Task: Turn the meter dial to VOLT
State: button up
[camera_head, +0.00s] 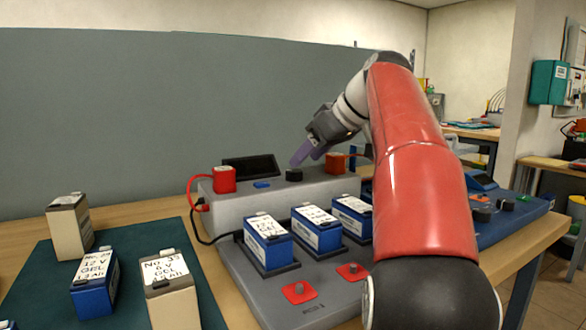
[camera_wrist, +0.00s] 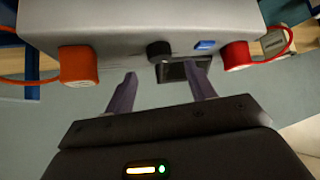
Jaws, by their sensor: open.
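A black round dial (camera_head: 294,174) stands on top of a long grey unit (camera_head: 270,199), beside a dark screen (camera_head: 250,168) and a blue button (camera_head: 262,184). The dial also shows in the wrist view (camera_wrist: 158,50). No VOLT mark or pointer is readable. My gripper (camera_head: 298,160) is above the dial, tilted down toward it. In the wrist view its two purple fingers are apart (camera_wrist: 160,71), with nothing between them. The dial lies just beyond the fingertips, roughly in line with the gap. I cannot tell its exact distance.
A red terminal (camera_head: 223,180) and an orange-red terminal (camera_head: 336,163) flank the dial, with cables. Several blue batteries (camera_head: 268,245) stand in front. A blue panel with black knobs (camera_head: 481,214) is at right. Loose batteries stand on a green mat (camera_head: 36,279) at left.

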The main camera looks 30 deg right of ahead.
aim_at(294, 170)
jog(key=shift+x, duration=2.35)
jog(key=shift+c, duration=0.2)
jog(key=c, duration=0.9)
